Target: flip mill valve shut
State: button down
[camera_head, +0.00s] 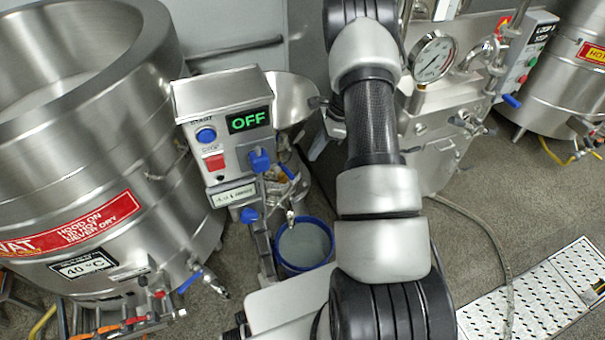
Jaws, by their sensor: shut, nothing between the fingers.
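The colloid mill's control box (222,122) stands left of centre. Its green display (249,121) reads OFF. A blue start button (206,135) and a red stop button (214,162) are on its face. A blue knob or handle (259,160) sits below the display, and another blue part (249,215) is lower down. A small blue lever (287,172) shows behind the box's right side; I cannot tell which blue part is the mill valve or how it is set. A metal spout (290,216) is above a blue-rimmed bucket (303,262). My gripper is not visible.
A large steel vat (85,150) fills the left, with a blue-handled tap (191,280) low on it. A steel machine with a pressure gauge (432,56) stands right of my arm. A hose (490,235) and a perforated plate (530,300) are on the right floor.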

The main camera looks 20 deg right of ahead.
jog(key=b+x, duration=0.2)
jog(key=x, duration=0.7)
jog(key=shift+a+f, duration=0.2)
jog(key=shift+f, duration=0.2)
jog(key=shift+a, duration=0.15)
jog(key=a+m+t+h, duration=0.1)
jog(key=a+m+t, duration=0.1)
jog(key=a+m, duration=0.5)
jog(key=shift+w+a+m+p, duration=0.3)
jog(key=shift+w+a+p, duration=0.1)
jog(key=shift+a, duration=1.85)
jog(key=p+v, duration=0.2)
jog(key=v, duration=0.5)
jog(key=shift+s+r, duration=0.25)
